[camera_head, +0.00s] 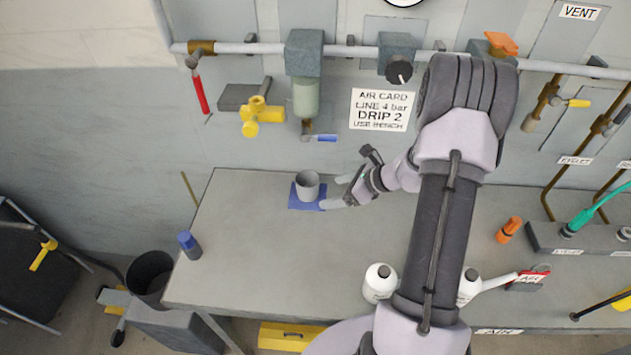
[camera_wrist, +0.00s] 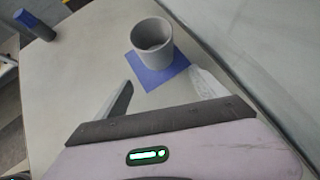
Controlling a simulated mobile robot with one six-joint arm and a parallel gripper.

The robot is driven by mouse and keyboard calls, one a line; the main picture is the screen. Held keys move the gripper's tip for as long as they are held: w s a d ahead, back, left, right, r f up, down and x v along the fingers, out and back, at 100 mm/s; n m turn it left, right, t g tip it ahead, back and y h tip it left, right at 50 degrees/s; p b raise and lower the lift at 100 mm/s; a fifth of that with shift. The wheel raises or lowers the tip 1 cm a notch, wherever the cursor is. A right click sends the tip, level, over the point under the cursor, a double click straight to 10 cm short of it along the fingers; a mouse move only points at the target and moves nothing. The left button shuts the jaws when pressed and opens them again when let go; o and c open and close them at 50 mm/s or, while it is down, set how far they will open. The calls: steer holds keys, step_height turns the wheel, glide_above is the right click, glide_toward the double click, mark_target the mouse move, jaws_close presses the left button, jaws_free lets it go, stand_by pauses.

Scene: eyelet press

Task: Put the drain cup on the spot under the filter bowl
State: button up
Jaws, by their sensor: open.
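The drain cup (camera_head: 307,186) is a grey open-topped cup. It stands upright on a blue square spot (camera_head: 296,203) on the bench, below the filter bowl (camera_head: 305,98). In the wrist view the cup (camera_wrist: 152,42) rests on the blue square (camera_wrist: 165,80), over its far part. My gripper (camera_head: 337,192) is open just right of the cup, its fingers pointing towards it. In the wrist view the two fingers (camera_wrist: 162,92) are spread, with the cup beyond their tips. The cup appears apart from both fingers.
A blue-capped bottle (camera_head: 189,244) stands at the bench's left edge. White bottles (camera_head: 379,283) stand near the front, partly behind my arm. An orange-topped item (camera_head: 509,229) is to the right. A blue-handled drain valve (camera_head: 319,138) hangs under the bowl. The bench's left part is mostly clear.

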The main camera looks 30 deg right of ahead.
steer(key=shift+s+d, duration=0.4)
steer(key=shift+s, duration=0.2)
steer(key=shift+s+d, duration=0.35)
steer(key=shift+s, duration=0.2)
steer(key=s+a+r+n+g, duration=0.2)
steer(key=s+a+r+n, duration=0.2)
steer(key=a+r+n, duration=0.55)
steer(key=s+a+r+n+g, duration=0.1)
steer(key=s+a+r+n, duration=0.45)
steer(key=a+r, duration=0.75)
steer(key=s+a+r+n+t+h, duration=0.1)
steer(key=s+a+r+n+h, duration=0.25)
steer(key=s+n, duration=0.7)
step_height(320, 180, down, 7)
steer(key=b, duration=0.8)
steer(key=shift+f, duration=0.2)
steer(key=shift+m, duration=0.25)
